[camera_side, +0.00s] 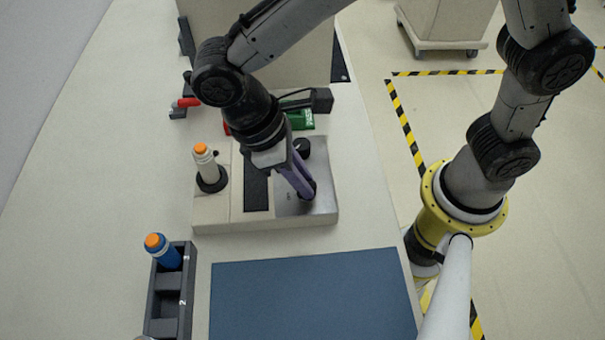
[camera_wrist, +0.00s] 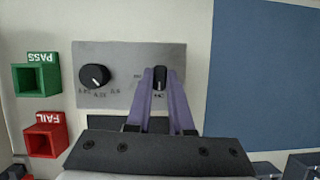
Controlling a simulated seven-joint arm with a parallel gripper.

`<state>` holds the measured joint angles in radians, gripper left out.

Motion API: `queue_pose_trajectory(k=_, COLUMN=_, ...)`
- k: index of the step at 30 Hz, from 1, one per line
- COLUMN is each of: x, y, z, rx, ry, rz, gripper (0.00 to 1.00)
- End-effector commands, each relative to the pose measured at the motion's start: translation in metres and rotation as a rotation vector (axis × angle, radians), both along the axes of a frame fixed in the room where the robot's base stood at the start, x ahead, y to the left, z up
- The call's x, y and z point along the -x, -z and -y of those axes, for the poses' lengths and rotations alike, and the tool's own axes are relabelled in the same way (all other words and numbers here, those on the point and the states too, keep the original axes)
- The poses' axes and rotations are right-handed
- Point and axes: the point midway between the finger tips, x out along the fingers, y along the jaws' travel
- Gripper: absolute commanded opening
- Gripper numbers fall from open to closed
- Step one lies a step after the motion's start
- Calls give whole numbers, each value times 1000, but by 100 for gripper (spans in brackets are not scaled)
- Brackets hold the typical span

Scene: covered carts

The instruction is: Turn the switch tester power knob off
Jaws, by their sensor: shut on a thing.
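The switch tester (camera_side: 230,215) is a pale box on the table with a grey metal panel (camera_wrist: 122,52). In the wrist view the panel carries two black knobs: a larger round one with a scale (camera_wrist: 95,77) at left and a smaller power knob (camera_wrist: 160,76) at right. The larger knob also shows in the side view (camera_side: 302,147). My gripper (camera_side: 305,196) points down at the panel's front part. Its purple fingers (camera_wrist: 160,84) are closed around the smaller knob, one on each side. The small lettering below that knob is too blurred to read.
A white orange-topped cylinder (camera_side: 203,160) stands upright in a black ring on the tester. A grey rack (camera_side: 170,296) holds a blue orange-topped cylinder (camera_side: 163,252). A blue mat (camera_side: 310,300) lies empty in front. Green PASS (camera_wrist: 38,77) and red FAIL (camera_wrist: 46,135) bins stand beyond the tester.

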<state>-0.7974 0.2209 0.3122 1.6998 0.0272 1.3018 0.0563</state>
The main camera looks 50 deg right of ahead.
Motion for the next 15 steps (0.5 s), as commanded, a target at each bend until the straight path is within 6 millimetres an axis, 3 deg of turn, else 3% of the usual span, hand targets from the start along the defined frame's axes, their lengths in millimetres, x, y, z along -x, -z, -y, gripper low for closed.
queue_pose_trajectory(k=15, x=0, y=-2, z=-1, rx=-2, ry=-75, rz=3, gripper=0)
